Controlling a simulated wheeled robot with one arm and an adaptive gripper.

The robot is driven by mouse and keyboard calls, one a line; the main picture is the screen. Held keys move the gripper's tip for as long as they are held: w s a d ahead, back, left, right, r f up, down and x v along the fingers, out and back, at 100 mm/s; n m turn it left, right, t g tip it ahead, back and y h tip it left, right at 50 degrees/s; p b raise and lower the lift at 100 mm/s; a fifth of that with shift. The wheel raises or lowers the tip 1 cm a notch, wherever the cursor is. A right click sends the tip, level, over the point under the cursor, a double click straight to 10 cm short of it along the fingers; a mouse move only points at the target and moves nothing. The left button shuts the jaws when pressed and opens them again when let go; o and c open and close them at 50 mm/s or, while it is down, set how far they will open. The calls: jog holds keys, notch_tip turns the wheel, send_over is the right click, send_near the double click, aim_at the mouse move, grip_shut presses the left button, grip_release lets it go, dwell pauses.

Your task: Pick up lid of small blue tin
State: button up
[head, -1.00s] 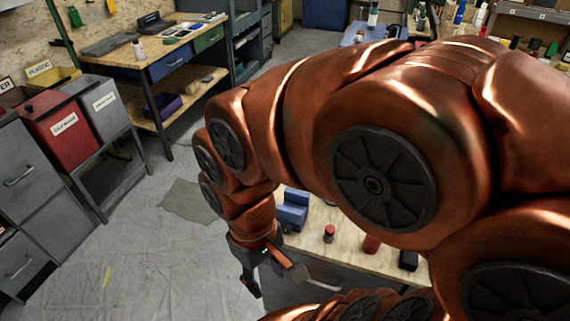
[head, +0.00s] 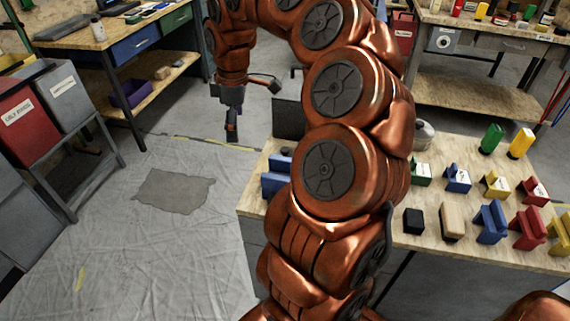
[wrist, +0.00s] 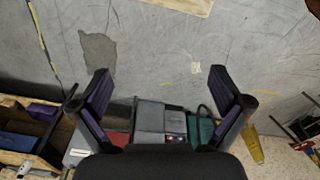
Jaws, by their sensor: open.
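My gripper (head: 252,112) hangs in the air at the upper left of the head view, beyond the left end of the wooden table (head: 425,238). In the wrist view its two dark fingers (wrist: 159,75) are spread wide with nothing between them. I cannot make out a small blue tin or its lid for certain. Blue things on the table include a blocky blue piece (head: 274,182) at its left end, partly hidden by my arm, a small labelled blue piece (head: 457,178), and a larger blue piece (head: 490,222) near the front.
The table also holds green, yellow and red pieces, a black block (head: 413,221), a tan block (head: 452,221) and a metal pot (head: 423,134). Workbenches stand behind; bins (head: 22,112) stand at left. The floor around a grey patch (head: 172,191) is clear.

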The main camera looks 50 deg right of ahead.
jog(key=d+f+b, duration=0.2)
jog(key=d+f, duration=0.4)
jog(key=d, duration=0.3)
jog(key=b, duration=0.1)
send_over(285, 149)
jog(key=shift+g, duration=0.3)
notch_tip(285, 149, down, 4)
jog(key=shift+f, duration=0.2)
jog(key=shift+f+b, duration=0.3)
jog(key=shift+f, duration=3.45)
jog(key=c, duration=1.5)
jog(key=shift+f, duration=0.1)
